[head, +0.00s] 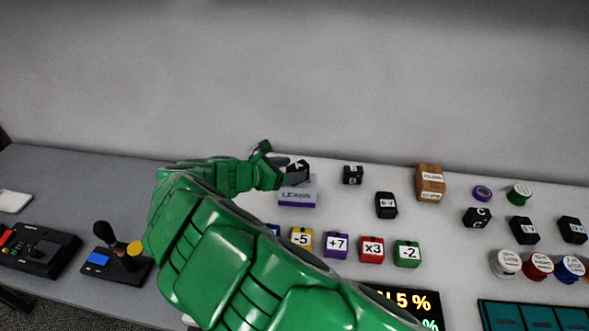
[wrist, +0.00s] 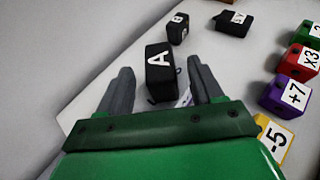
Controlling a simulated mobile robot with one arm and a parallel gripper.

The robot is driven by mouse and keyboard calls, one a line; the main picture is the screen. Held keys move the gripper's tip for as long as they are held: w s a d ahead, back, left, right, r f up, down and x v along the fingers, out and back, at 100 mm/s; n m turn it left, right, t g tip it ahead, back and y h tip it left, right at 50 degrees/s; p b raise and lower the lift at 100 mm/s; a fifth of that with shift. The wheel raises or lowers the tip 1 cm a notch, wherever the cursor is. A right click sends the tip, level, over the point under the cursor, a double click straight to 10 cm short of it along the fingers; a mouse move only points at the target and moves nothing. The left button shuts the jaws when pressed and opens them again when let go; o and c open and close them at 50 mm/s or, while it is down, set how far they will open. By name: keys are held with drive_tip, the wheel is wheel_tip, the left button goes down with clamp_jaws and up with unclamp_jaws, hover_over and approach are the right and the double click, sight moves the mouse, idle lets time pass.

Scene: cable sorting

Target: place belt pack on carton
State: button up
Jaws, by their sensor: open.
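A black belt pack marked A (head: 300,168) is on top of the white and purple LEXOS carton (head: 297,194), at the back middle of the table. In the wrist view the belt pack (wrist: 160,72) stands between my fingers, with a gap visible on each side. My gripper (head: 282,172) is open, its fingers on either side of the pack; it also shows in the wrist view (wrist: 160,66). Only slivers of the carton show there, the rest hidden by my gripper. A brown carton (head: 430,182) stands further right.
Black packs (head: 353,175) (head: 386,205) (head: 477,217) stand to the right. A row of coloured number blocks (head: 336,245) lies in front. Spools (head: 519,194) and several lidded jars (head: 538,266) are at far right. Joysticks (head: 118,262) are at left. The wall is close behind.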

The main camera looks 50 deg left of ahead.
drive_tip(key=v, duration=0.9)
drive_tip(key=shift+s+r, duration=0.15)
drive_tip(key=shift+s, duration=0.15)
